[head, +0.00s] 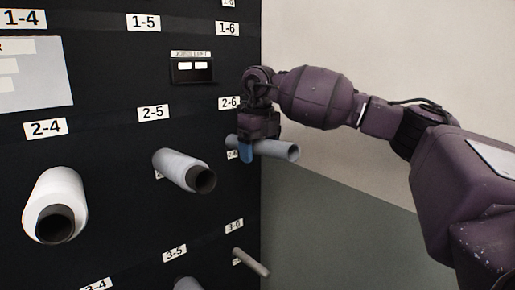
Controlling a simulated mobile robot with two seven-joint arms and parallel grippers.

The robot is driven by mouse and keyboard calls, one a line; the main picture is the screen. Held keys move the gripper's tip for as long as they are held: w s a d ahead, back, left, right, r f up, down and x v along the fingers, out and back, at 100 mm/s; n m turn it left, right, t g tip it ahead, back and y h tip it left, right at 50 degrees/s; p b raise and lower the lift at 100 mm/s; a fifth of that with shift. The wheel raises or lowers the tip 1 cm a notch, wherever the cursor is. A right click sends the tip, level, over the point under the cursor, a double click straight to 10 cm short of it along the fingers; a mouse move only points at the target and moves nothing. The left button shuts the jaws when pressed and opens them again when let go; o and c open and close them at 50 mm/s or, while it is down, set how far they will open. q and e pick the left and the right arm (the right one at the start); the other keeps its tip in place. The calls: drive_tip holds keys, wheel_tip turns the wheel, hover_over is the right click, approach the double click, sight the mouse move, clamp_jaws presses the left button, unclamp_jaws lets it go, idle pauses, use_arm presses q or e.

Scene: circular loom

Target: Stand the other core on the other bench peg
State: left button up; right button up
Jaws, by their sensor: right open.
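A bare grey core (277,149), a thin tube with an open end, sticks out from the dark panel at the position labelled 2-6. My right gripper (247,152) is at this core, close to the panel, with a blue fingertip in front of the tube. Its jaws are open around or beside the tube; the far finger is hidden, so I cannot tell whether they touch it. The bench and its pegs are not in view. My left gripper is not in view.
Wound white spools sit at 2-4 (56,203) and 2-5 (184,170); another shows partly at 3-5 (187,284). A thin bare peg (251,262) sticks out at 3-6. A small display (192,67) reads JOBS LEFT. Right of the panel is plain wall.

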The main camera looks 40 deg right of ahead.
drive_tip(key=shift+c, duration=0.3)
drive_tip(key=c, duration=0.9)
drive_tip(key=shift+c, duration=0.8)
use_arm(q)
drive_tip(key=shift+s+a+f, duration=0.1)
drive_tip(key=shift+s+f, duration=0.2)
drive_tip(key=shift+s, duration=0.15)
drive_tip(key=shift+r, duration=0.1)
use_arm(e)
drive_tip(key=shift+s, duration=0.15)
